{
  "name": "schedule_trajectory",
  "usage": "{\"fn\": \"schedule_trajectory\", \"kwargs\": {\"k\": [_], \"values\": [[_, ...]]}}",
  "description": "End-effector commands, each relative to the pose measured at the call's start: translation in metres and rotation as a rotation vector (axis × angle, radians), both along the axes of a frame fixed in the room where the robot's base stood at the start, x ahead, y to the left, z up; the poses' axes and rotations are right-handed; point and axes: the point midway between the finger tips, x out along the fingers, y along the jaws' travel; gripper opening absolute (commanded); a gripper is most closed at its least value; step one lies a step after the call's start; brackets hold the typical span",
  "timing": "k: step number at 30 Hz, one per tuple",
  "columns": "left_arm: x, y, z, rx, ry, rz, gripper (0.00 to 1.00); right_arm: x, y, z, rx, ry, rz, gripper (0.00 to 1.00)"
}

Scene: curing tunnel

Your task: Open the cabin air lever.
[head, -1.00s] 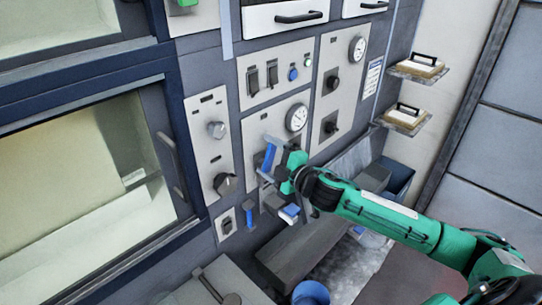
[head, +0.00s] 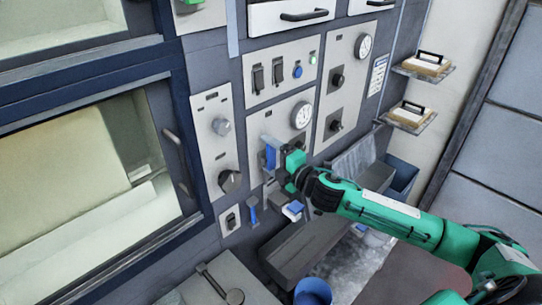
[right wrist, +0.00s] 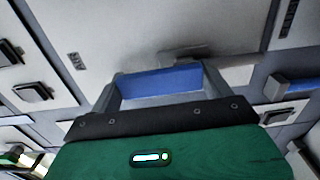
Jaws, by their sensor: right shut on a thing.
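The lever with a blue grip (head: 270,157) is on the grey panel below a round gauge in the head view. My right gripper (head: 277,163) is at this lever and shut on it. In the right wrist view the blue grip (right wrist: 160,80) lies between the two grey fingers of my right gripper (right wrist: 160,88). The lever's base is largely hidden by the gripper. My left gripper is not in view.
A smaller blue lever (head: 252,205) and a blue-topped part (head: 293,208) sit just below my right gripper. Dark knobs (head: 230,181) are to the left, and the gauge (head: 301,115) is above. A grey bin (head: 310,240) lies below the arm.

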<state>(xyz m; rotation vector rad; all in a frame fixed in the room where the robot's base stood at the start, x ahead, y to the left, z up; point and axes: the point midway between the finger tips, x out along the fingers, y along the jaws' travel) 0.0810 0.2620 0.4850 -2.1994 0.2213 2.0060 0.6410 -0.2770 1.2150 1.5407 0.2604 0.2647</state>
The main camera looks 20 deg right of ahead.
Motion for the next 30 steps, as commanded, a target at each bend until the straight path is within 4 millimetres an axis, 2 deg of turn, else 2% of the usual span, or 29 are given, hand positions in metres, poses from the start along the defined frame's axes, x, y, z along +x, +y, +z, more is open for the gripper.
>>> {"fn": "schedule_trajectory", "kwargs": {"k": [4, 5, 7, 17, 30], "values": [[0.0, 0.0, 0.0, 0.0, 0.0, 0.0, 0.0, 0.0, 0.0, -0.001, -0.004, 0.0, 0.001, 0.4], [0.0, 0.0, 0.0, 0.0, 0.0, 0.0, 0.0, 0.0, 0.0, -0.001, -0.004, 0.0, 0.001, 0.87], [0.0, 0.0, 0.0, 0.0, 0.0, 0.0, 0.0, 0.0, 0.0, -0.001, -0.003, 0.0, 0.001, 1.0], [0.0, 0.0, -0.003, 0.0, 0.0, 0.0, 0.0, -0.004, -0.002, -0.002, -0.001, 0.001, 0.0, 1.0], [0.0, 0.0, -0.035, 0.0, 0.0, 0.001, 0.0, -0.061, -0.021, -0.006, -0.004, 0.003, 0.0, 1.0]]}}
